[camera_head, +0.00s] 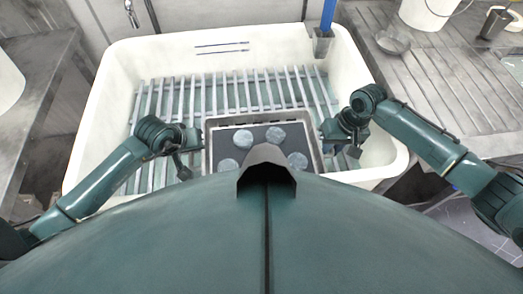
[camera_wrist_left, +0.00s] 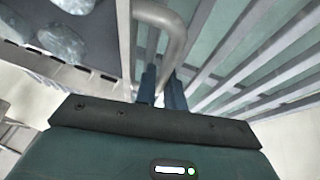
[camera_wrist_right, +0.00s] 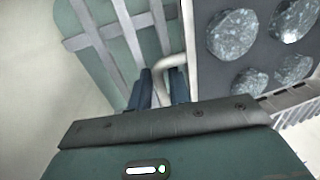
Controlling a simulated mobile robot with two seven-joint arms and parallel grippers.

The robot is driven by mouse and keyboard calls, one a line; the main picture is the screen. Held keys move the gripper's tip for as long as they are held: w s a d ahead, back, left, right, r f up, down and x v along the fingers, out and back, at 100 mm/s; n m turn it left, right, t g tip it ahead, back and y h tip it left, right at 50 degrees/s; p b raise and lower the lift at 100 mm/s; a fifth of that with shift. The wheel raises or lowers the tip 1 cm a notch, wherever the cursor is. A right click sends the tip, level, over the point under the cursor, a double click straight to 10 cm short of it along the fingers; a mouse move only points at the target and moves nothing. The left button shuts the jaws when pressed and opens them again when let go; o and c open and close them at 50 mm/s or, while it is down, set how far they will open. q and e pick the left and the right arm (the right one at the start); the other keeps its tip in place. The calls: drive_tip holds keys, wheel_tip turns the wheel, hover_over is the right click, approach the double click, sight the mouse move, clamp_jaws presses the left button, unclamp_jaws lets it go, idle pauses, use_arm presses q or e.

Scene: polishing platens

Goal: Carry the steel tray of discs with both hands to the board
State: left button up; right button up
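The steel tray (camera_head: 314,140) is a shallow square pan with a dark floor, at the near middle of the white sink. Several grey mottled discs (camera_head: 243,138) lie flat in it; my head's front edge hides its near side. My left gripper (camera_head: 188,152) is at the tray's left side; in the left wrist view its fingers (camera_wrist_left: 162,88) are closed around a bent tube handle (camera_wrist_left: 178,35). My right gripper (camera_head: 336,133) is at the right side, its fingers (camera_wrist_right: 161,88) closed around the other handle (camera_wrist_right: 173,62). A ribbed grey draining board (camera_head: 455,85) lies right of the sink.
The white sink (camera_head: 120,75) has high walls around the tray and a slatted rack (camera_head: 235,92) below it. A clear bowl (camera_head: 393,41), a white bucket (camera_head: 425,12) and a dark cup (camera_head: 494,24) stand at the draining board's far side. Its middle is clear. A blue post (camera_head: 327,18) rises behind.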

clamp_jaws()
idle(1.2)
drive_tip(key=shift+w+r, duration=0.15)
drive_tip(key=shift+r, duration=0.15)
